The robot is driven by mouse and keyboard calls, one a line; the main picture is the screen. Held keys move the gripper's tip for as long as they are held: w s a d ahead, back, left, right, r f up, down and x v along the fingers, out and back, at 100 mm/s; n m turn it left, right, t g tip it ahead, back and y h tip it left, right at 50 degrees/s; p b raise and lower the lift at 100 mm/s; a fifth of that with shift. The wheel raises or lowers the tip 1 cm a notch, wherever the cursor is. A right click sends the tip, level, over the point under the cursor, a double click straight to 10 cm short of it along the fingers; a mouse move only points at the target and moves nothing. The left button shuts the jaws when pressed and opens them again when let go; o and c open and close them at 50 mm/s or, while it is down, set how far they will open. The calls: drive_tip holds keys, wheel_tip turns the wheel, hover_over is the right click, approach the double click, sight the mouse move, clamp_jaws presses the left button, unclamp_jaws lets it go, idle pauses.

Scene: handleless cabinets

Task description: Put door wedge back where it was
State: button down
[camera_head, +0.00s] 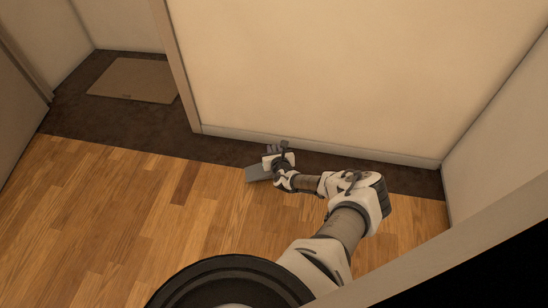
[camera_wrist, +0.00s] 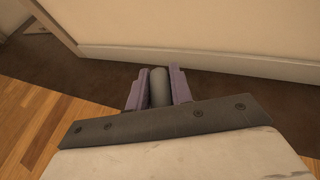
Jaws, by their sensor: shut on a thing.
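My gripper (camera_head: 277,149) is stretched out low in front of the pale wall, over the dark floor strip. In the wrist view, my gripper's two purple-grey fingers (camera_wrist: 158,88) are closed around a short grey cylinder-like piece (camera_wrist: 158,86), which I take to be the door wedge. It sits upright in the picture between the fingers. Its lower end is hidden behind the gripper body. In the head view it is too small to tell apart from the fingers. I cannot tell whether it touches the floor.
The pale wall with its white baseboard (camera_head: 316,147) is close ahead. A brown mat (camera_head: 133,80) lies on the dark floor (camera_head: 117,120) beyond the opening at the left. The wooden floor (camera_head: 120,210) is clear. Another wall (camera_head: 500,135) bounds the right side.

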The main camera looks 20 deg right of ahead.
drive_tip(key=shift+f+b, duration=0.85)
drive_tip(key=shift+f, duration=1.1)
drive_tip(key=c, duration=1.3)
unclamp_jaws()
drive_tip(key=shift+r, duration=0.1)
drive_tip(key=shift+o, duration=0.2)
drive_tip(key=shift+r, duration=0.2)
drive_tip(key=shift+s+r+p, duration=0.2)
drive_tip(key=shift+s+p, duration=0.15)
drive_tip(key=shift+p, duration=0.15)
drive_tip(key=p+v, duration=0.5)
drive_tip(key=v, duration=0.6)
drive_tip(key=shift+s+a, duration=0.1)
